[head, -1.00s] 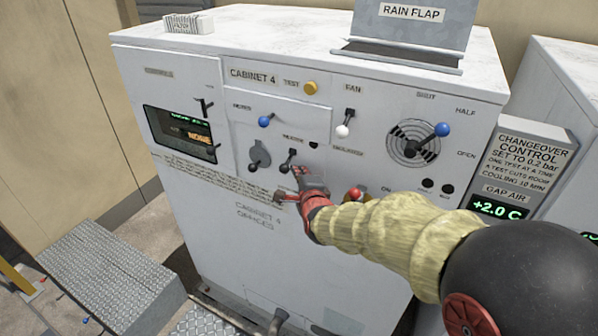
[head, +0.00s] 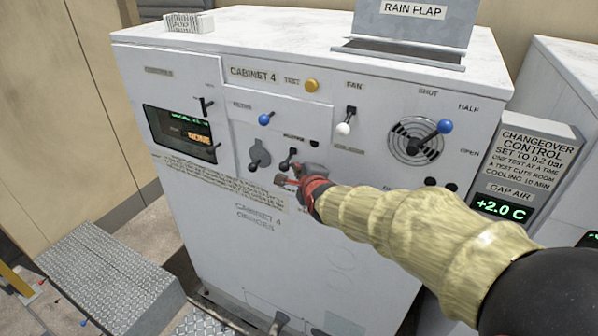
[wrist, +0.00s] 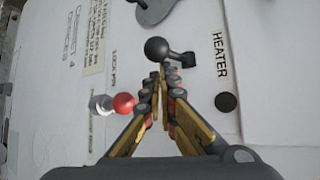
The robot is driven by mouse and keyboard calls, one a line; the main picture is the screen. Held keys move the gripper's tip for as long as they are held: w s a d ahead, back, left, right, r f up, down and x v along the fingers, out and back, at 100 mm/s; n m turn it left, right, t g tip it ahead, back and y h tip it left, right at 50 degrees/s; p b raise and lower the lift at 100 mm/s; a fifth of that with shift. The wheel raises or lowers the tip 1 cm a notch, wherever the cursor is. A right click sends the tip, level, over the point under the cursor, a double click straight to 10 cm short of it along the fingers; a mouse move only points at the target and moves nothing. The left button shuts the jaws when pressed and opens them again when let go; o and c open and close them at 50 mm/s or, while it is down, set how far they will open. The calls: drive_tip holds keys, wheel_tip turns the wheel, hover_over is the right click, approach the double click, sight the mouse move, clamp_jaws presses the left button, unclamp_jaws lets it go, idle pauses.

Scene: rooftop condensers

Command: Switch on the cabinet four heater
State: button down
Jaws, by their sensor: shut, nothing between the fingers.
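The heater switch is a black ball-ended lever (head: 284,166) on the front of the white cabinet 4 (head: 200,240). Its ball tilts down and left in the head view. In the wrist view the black ball (wrist: 157,49) lies just beyond my fingertips, beside the HEATER label (wrist: 221,55). I cannot tell whether the fingertips touch the ball. A red ball (wrist: 123,103) by the LOCK PIN label sits left of my fingers.
A grey rotary handle (head: 259,153) is left of the lever. A blue-knobbed lever (head: 265,119), white fan knob (head: 343,129), yellow test button (head: 311,86) and blue shutter knob (head: 445,126) are above or right. A metal step (head: 90,275) stands at lower left.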

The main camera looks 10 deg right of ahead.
sight(298, 158)
drive_tip(key=shift+a+r+b, duration=0.1)
drive_tip(key=shift+r+b, duration=0.25)
drive_tip(key=shift+b, duration=0.25)
drive_tip(key=shift+s+r+m+g+y+b, duration=0.15)
drive_tip(key=shift+m+g+y+b, duration=0.15)
drive_tip(key=shift+g, duration=0.3)
drive_tip(key=shift+r+m+g+y+b, duration=0.2)
drive_tip(key=shift+m+g+b, duration=0.15)
drive_tip(key=shift+g, duration=0.25)
idle(0.4)
drive_tip(key=shift+r, duration=0.1)
drive_tip(key=shift+r+m+g, duration=0.25)
drive_tip(key=shift+g, duration=0.25)
drive_tip(key=shift+a+r, duration=0.1)
drive_tip(key=shift+a, duration=0.05)
drive_tip(key=shift+r+p, duration=0.1)
drive_tip(key=shift+p, duration=0.2)
drive_tip(key=shift+r+p, duration=0.75)
drive_tip(key=shift+r, duration=0.1)
